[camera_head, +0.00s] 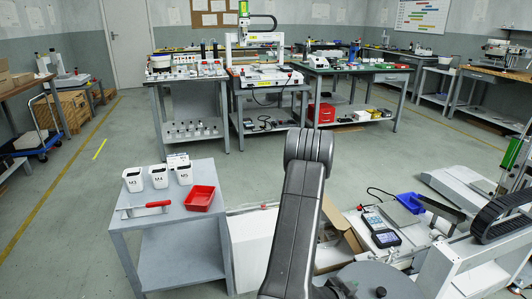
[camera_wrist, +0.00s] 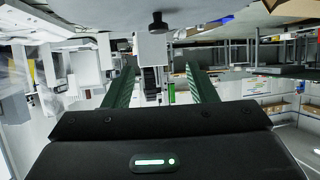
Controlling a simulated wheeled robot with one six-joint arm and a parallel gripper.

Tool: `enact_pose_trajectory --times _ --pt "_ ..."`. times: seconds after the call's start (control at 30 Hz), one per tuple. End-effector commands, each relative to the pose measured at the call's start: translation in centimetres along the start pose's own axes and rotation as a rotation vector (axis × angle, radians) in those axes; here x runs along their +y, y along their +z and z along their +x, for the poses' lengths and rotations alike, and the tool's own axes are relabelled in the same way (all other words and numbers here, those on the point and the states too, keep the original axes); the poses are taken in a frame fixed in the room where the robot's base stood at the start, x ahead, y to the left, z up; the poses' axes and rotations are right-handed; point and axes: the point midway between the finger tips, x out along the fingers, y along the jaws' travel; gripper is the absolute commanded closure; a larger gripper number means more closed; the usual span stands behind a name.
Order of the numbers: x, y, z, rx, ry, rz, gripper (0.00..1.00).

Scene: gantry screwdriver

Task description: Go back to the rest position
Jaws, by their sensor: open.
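My gripper (camera_wrist: 162,78) shows in the wrist view with its two green fingers wide apart and nothing between them. That view looks upside down, with the room behind the fingers. In the head view my dark arm rises from the bottom centre, and its rounded joint stands in front of the middle of the floor. The gripper itself cannot be made out in the head view. The gantry screwdriver machine (camera_head: 258,47) stands on a bench at the back centre.
A small grey table (camera_head: 165,222) at front left carries white labelled cups (camera_head: 159,177), a red tray (camera_head: 200,198) and a red-handled tool (camera_head: 145,209). White machine parts and a handheld controller (camera_head: 381,230) lie at front right.

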Motion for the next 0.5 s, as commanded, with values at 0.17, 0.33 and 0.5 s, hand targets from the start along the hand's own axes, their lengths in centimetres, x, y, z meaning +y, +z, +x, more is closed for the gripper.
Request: enact_pose_trajectory --times 0.17,0.33,0.5 --pt "0.2 0.2 3.4 0.001 0.004 0.004 0.48" --pt "0.2 0.3 6.8 0.0 0.005 0.004 0.48" --pt "0.2 0.5 10.2 0.0 0.004 0.002 0.48"
